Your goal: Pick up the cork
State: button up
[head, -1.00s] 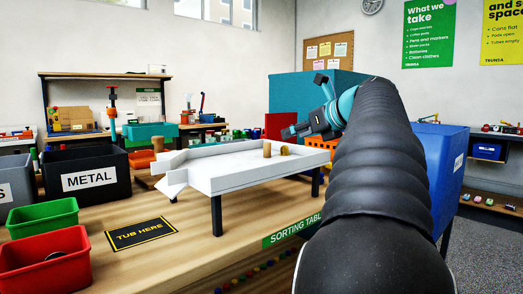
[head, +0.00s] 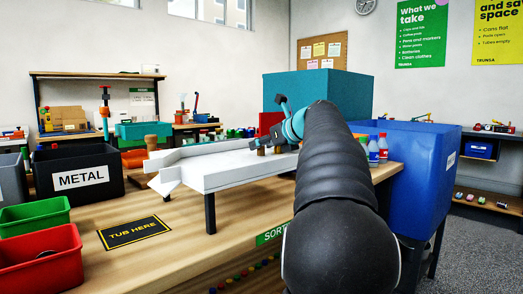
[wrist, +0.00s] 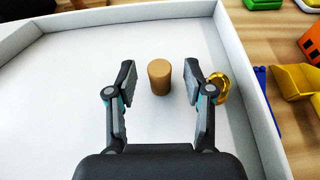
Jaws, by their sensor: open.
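The cork (wrist: 159,77) is a small tan-brown cylinder standing upright in the white tray (wrist: 75,85). In the wrist view it lies between the two open fingers of my gripper (wrist: 160,85), with a gap on both sides. A gold round thing (wrist: 220,87) lies right beside the outside of the right finger, close to the tray's right wall. In the head view my gripper (head: 268,140) is low over the white tray (head: 215,178), and it largely hides the cork there.
The tray's raised walls surround the gripper. Right of the tray in the wrist view are yellow (wrist: 297,80) and orange (wrist: 312,45) things. In the head view a METAL bin (head: 75,172), green tub (head: 35,214) and red tub (head: 40,255) stand left; a blue bin (head: 415,170) stands right.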

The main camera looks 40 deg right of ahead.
jog(key=shift+w+f, duration=0.1)
jog(key=shift+w, duration=0.15)
jog(key=c, duration=0.8)
jog(key=shift+o, duration=0.2)
